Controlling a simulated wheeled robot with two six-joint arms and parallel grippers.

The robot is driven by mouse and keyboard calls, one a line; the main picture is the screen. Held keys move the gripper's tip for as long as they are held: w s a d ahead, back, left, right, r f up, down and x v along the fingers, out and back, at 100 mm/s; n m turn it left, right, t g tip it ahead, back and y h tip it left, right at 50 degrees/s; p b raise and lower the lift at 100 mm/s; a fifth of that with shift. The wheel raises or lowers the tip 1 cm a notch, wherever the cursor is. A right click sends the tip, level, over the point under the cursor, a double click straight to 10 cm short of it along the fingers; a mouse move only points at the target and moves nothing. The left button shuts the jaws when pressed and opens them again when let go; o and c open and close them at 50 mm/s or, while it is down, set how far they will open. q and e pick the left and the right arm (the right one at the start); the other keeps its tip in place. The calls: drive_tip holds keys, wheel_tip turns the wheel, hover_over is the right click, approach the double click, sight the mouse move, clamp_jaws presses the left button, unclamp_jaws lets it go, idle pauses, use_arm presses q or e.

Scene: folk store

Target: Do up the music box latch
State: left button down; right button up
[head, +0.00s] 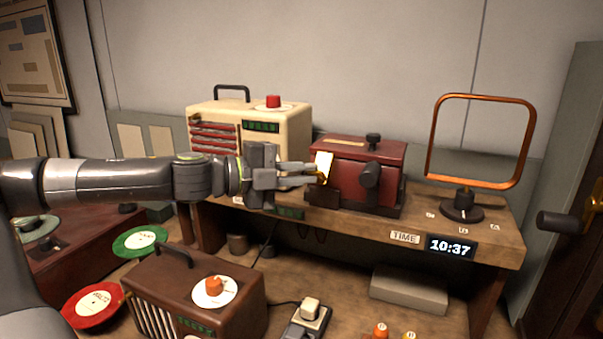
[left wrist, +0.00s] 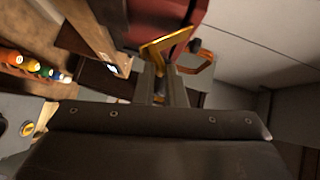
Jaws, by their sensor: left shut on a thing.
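The music box (head: 365,163) is a dark red box on the wooden bench, with a black knob on top and a black crank on its front. Its brass latch (head: 324,162) stands at the left end of the box. My left gripper (head: 313,175) reaches in from the left and is shut on the latch. In the left wrist view, the narrow fingers (left wrist: 165,82) meet the brass latch (left wrist: 165,44) below the red box (left wrist: 165,15). The fingers partly hide where they grip. Whether the latch is engaged I cannot tell. My right gripper is not in view.
A cream radio (head: 250,115) stands close behind my left gripper. A copper loop antenna (head: 462,208) stands right of the box. The bench front carries a clock (head: 451,246). Below are a brown radio (head: 195,300) and records.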

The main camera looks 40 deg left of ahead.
use_arm(q)
drive_tip(key=shift+f, duration=0.1)
drive_tip(key=shift+w+f+m+t+h+b, duration=0.1)
drive_tip(key=shift+f+m+t+h+b, duration=0.2)
drive_tip(key=shift+f+m+t+b, duration=0.15)
drive_tip(key=w+f+m+t+h, duration=0.1)
drive_tip(key=m, duration=0.1)
drive_tip(key=w+f+m+t+h, duration=0.1)
drive_tip(key=m+h, duration=0.1)
drive_tip(key=f+m+t+h, duration=0.1)
drive_tip(key=m, duration=0.2)
drive_tip(key=shift+w+a+f+h, duration=0.35)
drive_tip(key=shift+w+h, duration=0.05)
idle(0.3)
drive_tip(key=c, duration=1.5)
unclamp_jaws()
drive_tip(key=shift+c, duration=0.2)
drive_tip(key=shift+a+f, duration=0.1)
drive_tip(key=shift+f, duration=0.05)
